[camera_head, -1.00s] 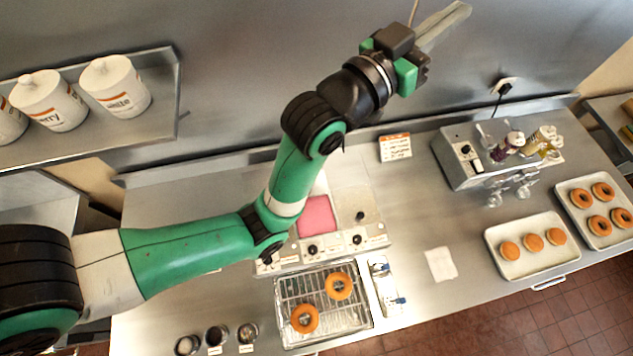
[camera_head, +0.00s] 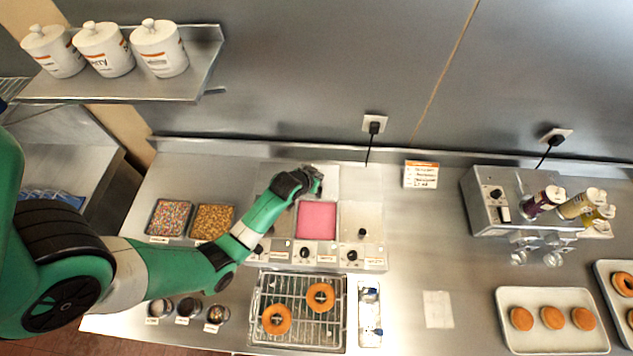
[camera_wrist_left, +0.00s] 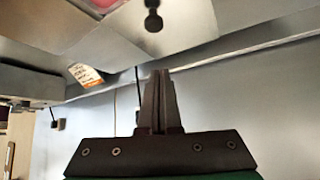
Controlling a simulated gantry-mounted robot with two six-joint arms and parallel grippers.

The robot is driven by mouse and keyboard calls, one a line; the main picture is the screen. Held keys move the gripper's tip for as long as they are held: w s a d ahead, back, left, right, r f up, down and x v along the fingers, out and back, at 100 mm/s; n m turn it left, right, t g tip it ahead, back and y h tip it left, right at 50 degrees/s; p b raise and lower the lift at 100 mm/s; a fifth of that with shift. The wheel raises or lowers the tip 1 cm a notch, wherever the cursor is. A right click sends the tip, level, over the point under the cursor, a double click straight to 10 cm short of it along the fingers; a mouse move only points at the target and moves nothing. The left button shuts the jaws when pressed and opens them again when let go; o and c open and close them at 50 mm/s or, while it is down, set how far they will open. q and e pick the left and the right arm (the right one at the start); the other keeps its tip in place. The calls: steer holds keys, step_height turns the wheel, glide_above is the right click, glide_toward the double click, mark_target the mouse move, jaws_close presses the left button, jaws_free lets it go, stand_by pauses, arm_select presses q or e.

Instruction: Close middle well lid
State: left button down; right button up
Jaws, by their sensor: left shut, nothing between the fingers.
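The middle well (camera_head: 317,220) of the glaze unit is open and shows pink glaze. Its lid is not clearly made out; a pale steel patch (camera_head: 328,171) shows behind the well, partly covered by my left gripper (camera_head: 316,180). This gripper is just behind the pink well, shut and empty, with its arm crossing over the unit's left side. In the left wrist view, its two fingers (camera_wrist_left: 160,100) are together. A black knob (camera_wrist_left: 153,19) on a steel surface shows beyond them, with a bit of pink (camera_wrist_left: 93,4) beside it. I cannot tell which lid it belongs to.
The right well has a pale cover (camera_head: 361,214) with a black knob. A wire rack (camera_head: 300,300) with two doughnuts stands in front. Sprinkle trays (camera_head: 168,218) lie left, and a steel machine (camera_head: 490,205) stands right. The back wall is close behind my gripper.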

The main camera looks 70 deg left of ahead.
mark_target(325, 181)
arm_select(q)
steer(key=b+x, duration=0.3)
steer(key=x, duration=0.4)
steer(key=shift+w+f, duration=0.15)
steer(key=shift+f, duration=0.15)
steer(key=shift+s+d+p, duration=0.4)
steer(key=shift+s+p, duration=0.15)
steer(key=shift+s, duration=0.05)
steer(key=shift+s+d+p, duration=0.45)
steer(key=shift+s+p, duration=0.1)
steer(key=shift+s, duration=0.05)
steer(key=shift+s+d+f, duration=0.15)
steer(key=shift+s+d, duration=0.2)
steer(key=shift+s, duration=0.05)
arm_select(e)
steer(key=shift+f, duration=0.95)
arm_select(q)
steer(key=shift+s, duration=0.1)
arm_select(e)
steer(key=shift+d+h, duration=0.1)
steer(key=shift+h, duration=0.2)
